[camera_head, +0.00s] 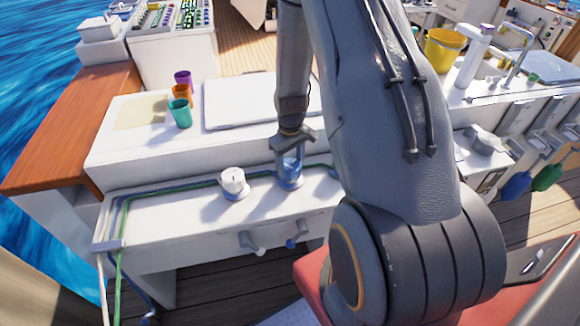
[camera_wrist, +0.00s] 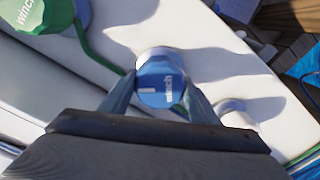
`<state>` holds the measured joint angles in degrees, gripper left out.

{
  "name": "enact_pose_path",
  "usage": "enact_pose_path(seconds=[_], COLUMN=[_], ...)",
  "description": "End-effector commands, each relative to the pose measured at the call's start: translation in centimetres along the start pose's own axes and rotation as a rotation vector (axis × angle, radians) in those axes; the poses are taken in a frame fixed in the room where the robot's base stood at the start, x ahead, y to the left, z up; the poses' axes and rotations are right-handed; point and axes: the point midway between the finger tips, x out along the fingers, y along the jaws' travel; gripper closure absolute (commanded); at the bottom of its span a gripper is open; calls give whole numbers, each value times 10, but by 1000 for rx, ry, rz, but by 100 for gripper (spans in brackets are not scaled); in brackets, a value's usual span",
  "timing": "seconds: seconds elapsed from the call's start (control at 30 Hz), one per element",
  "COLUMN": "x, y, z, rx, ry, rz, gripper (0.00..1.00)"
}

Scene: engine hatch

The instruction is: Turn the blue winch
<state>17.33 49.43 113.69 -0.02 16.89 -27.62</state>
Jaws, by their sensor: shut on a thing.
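The blue winch (camera_head: 289,174) stands on the white bench ledge, right of a white winch. My gripper (camera_head: 291,160) comes down from above and is shut on the blue winch. In the wrist view its two fingers (camera_wrist: 158,98) lie on the left and right sides of the winch. The lower part of the winch is partly hidden by the fingers in the head view.
The white winch (camera_head: 234,183) stands close on the left. A green winch (camera_wrist: 42,14) shows at the wrist view's upper left. Green and blue lines run along the ledge. Purple, orange and teal cups (camera_head: 181,113) stand behind. A yellow bucket (camera_head: 443,50) is at the back right.

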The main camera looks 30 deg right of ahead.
Motion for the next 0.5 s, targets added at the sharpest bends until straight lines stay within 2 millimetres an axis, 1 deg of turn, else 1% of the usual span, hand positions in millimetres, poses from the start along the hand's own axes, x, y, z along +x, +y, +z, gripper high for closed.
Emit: enact_pose_path(seconds=[0.3,0.5], x=[0,0], y=[0,0], z=[0,0], rx=[260,399], ry=[0,0], rz=[0,0], gripper=[67,67])
